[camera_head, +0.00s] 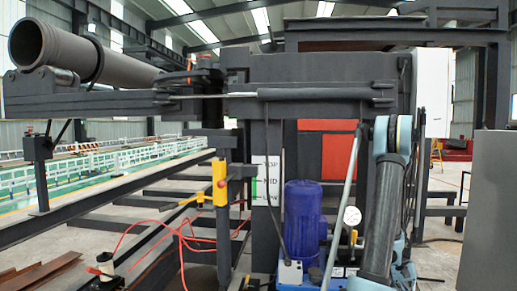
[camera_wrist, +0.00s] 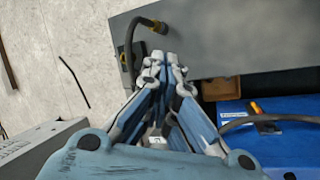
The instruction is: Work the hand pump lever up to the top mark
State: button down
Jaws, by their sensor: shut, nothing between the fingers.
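The hand pump lever appears to be the long pale rod (camera_head: 343,200) in the head view. It rises from the blue pump unit and leans slightly right, its upper end beside my arm. I cannot make out the lever in the wrist view. My gripper is not clearly visible in the head view, where my arm hangs right of the rod.
A blue motor (camera_head: 304,222) and a round gauge (camera_head: 351,215) flank the rod. A black hose (camera_wrist: 128,50) with a brass fitting lies close to my fingers in the wrist view. A blue surface (camera_wrist: 270,143) lies at right. Red cables (camera_head: 180,240) hang left of the post.

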jog(key=shift+f, duration=0.8)
jog(key=shift+f, duration=0.45)
jog(key=shift+r, duration=0.1)
jog(key=d+v, duration=0.2)
jog(key=v, duration=0.8)
jog(key=d+r+v, duration=0.1)
jog(key=d+v, duration=0.1)
jog(key=v, duration=0.9)
jog(key=shift+d, duration=0.5)
jog(key=shift+s, duration=0.1)
dwell(1.0)
